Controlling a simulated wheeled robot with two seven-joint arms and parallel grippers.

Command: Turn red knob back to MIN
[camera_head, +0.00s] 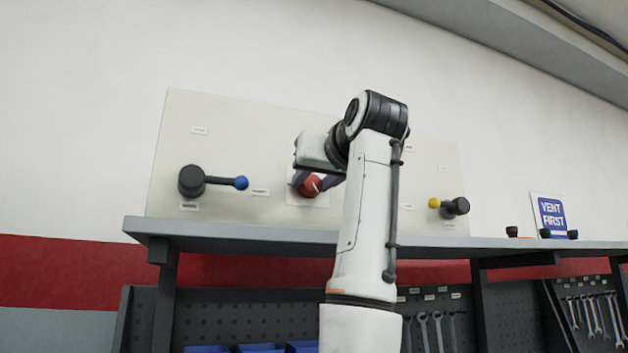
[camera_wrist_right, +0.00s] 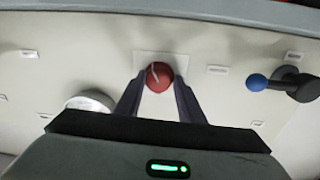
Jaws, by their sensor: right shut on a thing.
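The red knob (camera_head: 310,186) sits on a white plate on the cream panel (camera_head: 240,130), left of my right arm in the head view. In the right wrist view the red knob (camera_wrist_right: 159,77) has a pale pointer line across its face. My right gripper (camera_wrist_right: 158,88) is shut on the red knob, with a finger on each side of it. In the head view my right gripper (camera_head: 318,180) partly covers the knob. The MIN marking cannot be read in either view. My left gripper is not in view.
A black lever with a blue ball (camera_head: 241,183) is at the panel's left. A lever with a yellow ball (camera_head: 434,203) is at its right. A grey shelf (camera_head: 250,234) runs below the panel. A "VENT FIRST" sign (camera_head: 551,214) stands at the right.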

